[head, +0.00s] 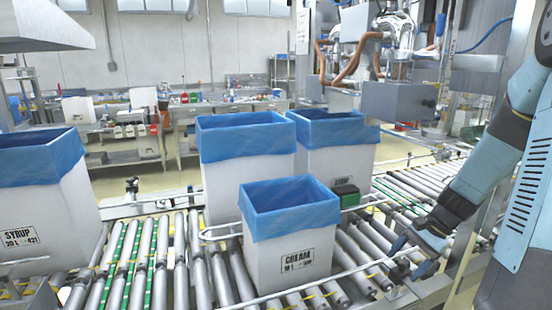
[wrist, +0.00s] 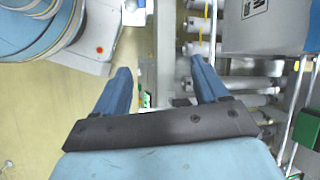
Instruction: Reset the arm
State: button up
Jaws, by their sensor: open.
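My gripper (head: 412,258) is at the right of the head view, low over the near edge of the roller conveyor. In the wrist view my gripper (wrist: 160,80) has its two blue fingers spread apart, with nothing between them. The white box labelled CREAM (head: 290,265) stands upright on the rollers to the left of my gripper, apart from it. A blue liner (head: 290,208) is folded over its rim. In the wrist view a grey box wall (wrist: 265,30) with a label shows at the upper right.
Larger lined boxes stand on the conveyor: one marked SYRUP (head: 45,210) at the left, one behind the CREAM box (head: 245,180), and one further right (head: 338,165). A metal guide rail (head: 350,275) runs along the rollers. A filling machine (head: 395,95) hangs at the back right.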

jog(key=s+a+r+n+t+h, duration=0.2)
jog(key=s+a+r+n, duration=0.1)
jog(key=r, duration=0.5)
jog(key=s+a+r+n+t+h, duration=0.2)
jog(key=s+a+r+n, duration=0.2)
jog(key=s+r, duration=0.2)
jog(key=s+a+r+n+t+h, duration=0.1)
jog(key=s+a+r+n, duration=0.2)
jog(key=r, duration=0.6)
jog(key=shift+s+a+r+n+t+h, duration=0.25)
jog(key=shift+s+r+n+t+h, duration=0.15)
jog(key=shift+s+n, duration=0.4)
